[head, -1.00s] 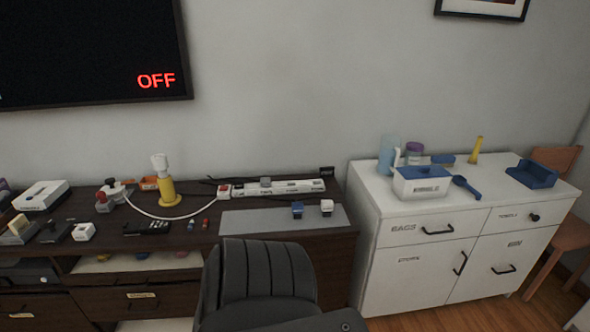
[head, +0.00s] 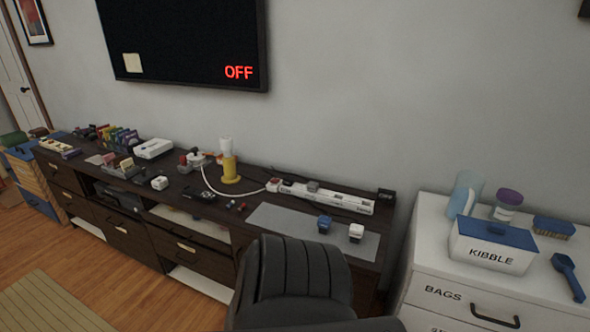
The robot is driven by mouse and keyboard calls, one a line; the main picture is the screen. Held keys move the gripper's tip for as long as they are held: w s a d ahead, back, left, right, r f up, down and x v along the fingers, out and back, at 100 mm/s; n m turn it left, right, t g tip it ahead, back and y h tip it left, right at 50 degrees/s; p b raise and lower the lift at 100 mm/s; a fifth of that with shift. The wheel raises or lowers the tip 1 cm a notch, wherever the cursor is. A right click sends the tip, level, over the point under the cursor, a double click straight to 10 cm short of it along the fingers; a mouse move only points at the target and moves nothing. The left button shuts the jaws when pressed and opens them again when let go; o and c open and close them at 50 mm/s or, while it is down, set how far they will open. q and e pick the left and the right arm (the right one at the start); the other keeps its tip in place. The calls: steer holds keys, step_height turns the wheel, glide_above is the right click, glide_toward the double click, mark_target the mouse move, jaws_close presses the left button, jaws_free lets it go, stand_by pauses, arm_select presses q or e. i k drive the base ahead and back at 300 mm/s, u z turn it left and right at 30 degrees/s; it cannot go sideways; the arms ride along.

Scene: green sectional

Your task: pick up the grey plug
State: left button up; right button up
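A small grey plug (head: 313,186) sits on the white power strip (head: 337,197) toward the back of the dark wooden desk (head: 213,212). It is small in the picture, and I cannot tell how firmly it is seated. A blue plug (head: 324,223) and a white plug (head: 356,232) stand on the grey mat (head: 270,218) in front of the strip. Neither of my grippers shows in the head view.
A black chair (head: 293,275) stands in front of the mat. A yellow lamp (head: 229,172) stands left of the strip. A white cabinet (head: 420,262) with a kibble box (head: 490,252) is at the right. Open floor (head: 110,275) lies at the left.

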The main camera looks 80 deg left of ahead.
mark_target(312, 187)
steer(key=u, duration=1)
steer(key=i, duration=0.9)
steer(key=u, duration=0.95)
